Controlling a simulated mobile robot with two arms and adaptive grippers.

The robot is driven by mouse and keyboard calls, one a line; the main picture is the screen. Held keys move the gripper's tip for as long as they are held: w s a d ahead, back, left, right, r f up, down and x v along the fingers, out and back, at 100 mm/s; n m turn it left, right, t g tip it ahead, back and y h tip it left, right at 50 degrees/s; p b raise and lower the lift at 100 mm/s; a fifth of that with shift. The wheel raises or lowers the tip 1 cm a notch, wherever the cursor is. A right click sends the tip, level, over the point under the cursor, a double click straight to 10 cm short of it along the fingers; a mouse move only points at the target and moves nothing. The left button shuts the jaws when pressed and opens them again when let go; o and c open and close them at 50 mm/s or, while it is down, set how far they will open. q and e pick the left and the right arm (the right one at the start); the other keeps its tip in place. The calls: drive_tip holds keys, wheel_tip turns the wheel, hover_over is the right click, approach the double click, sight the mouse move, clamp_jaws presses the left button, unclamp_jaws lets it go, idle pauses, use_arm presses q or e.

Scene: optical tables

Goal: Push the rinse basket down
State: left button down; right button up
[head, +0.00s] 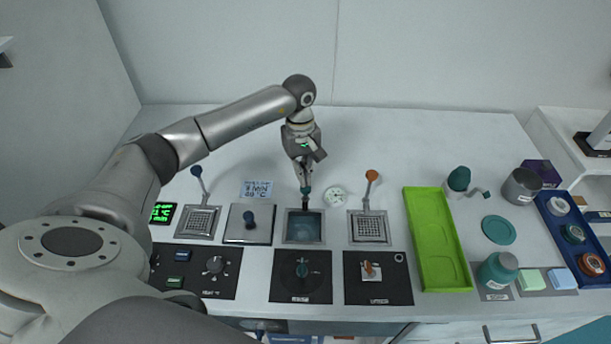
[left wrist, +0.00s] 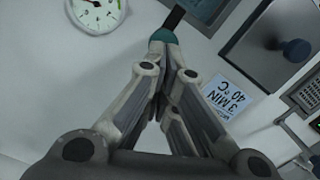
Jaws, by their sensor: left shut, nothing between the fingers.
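My left gripper (head: 305,184) is shut with its fingers pointing down above the middle basin (head: 288,240). At its fingertips is a teal knob (head: 306,190) on a dark upright stem, which appears to be the rinse basket's handle. The left wrist view shows the closed fingers (left wrist: 164,48) meeting at the teal knob (left wrist: 163,35), with the dark stem running on toward the basin. The fingertips look touching or very close to the knob; exact contact is hard to tell. The basin looks blue-teal inside, and no basket mesh is clear there. My right gripper is not in view.
A mesh basket with a blue-knobbed handle (head: 196,171) and a lidded basin (head: 250,224) stand left. A mesh basket with an orange-knobbed handle (head: 372,175) and a round dial (head: 335,196) are right. A green tray (head: 437,278) lies farther right. The table behind is clear.

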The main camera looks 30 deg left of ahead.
use_arm(q)
drive_tip(key=shift+w+a+r+b, duration=0.2)
drive_tip(key=shift+w+a+b, duration=0.1)
drive_tip(key=shift+w+a, duration=0.3)
drive_tip(key=shift+s+a, duration=0.1)
drive_tip(key=shift+r, duration=0.1)
wheel_tip(320, 180, up, 12)
drive_tip(key=a, duration=0.1)
drive_tip(key=shift+w, duration=0.35)
